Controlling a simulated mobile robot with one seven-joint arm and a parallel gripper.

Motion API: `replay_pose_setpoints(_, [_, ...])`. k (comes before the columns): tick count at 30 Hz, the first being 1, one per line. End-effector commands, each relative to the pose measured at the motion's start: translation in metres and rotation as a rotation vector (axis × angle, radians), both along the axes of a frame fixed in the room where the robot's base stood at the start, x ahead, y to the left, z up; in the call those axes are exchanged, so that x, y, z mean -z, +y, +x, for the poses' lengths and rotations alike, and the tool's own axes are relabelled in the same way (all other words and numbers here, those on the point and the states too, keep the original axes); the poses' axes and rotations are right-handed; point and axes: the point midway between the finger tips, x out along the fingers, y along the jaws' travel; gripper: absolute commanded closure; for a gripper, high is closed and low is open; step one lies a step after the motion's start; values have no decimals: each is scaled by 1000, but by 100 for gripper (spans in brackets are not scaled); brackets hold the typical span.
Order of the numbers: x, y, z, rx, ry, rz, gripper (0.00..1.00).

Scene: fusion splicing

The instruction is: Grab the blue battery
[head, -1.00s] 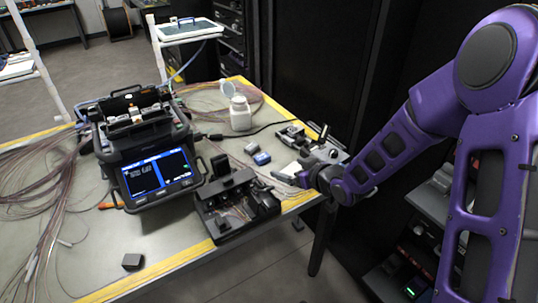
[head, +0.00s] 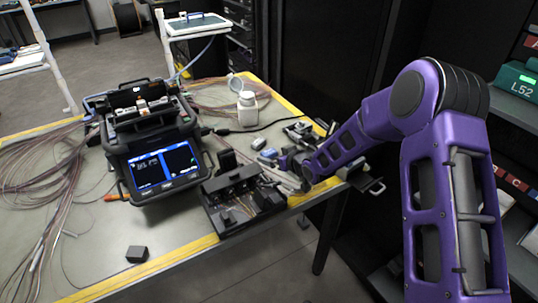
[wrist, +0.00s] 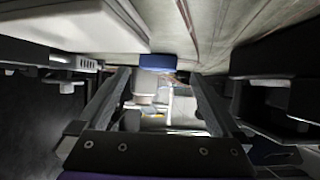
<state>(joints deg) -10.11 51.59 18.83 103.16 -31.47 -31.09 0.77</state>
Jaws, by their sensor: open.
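The blue battery (head: 268,154) lies on the worktable (head: 105,240), right of the fusion splicer, close to a small grey piece (head: 258,143). In the wrist view a blue block (wrist: 158,62), which looks like the battery, shows ahead between the fingers, near the top of the gap. My gripper (head: 284,160) is low over the table, just right of the battery; its fingertips are hard to make out in the head view. In the wrist view my gripper (wrist: 160,80) is open, with its fingers apart and nothing held between them.
The black fusion splicer (head: 150,135) with its lit screen stands left. A black holder tray (head: 222,213) sits in front of my gripper. A white bottle (head: 247,110) stands behind the battery. A pale surface (wrist: 75,25) is close at upper left in the wrist view.

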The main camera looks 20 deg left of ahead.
Motion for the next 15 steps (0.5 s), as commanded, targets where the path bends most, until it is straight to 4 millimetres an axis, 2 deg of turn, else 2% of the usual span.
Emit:
replay_pose_setpoints(6, [12, 20, 20, -1, 0, 0, 0])
replay_pose_setpoints(15, [15, 24, 25, 0, 1, -1, 0])
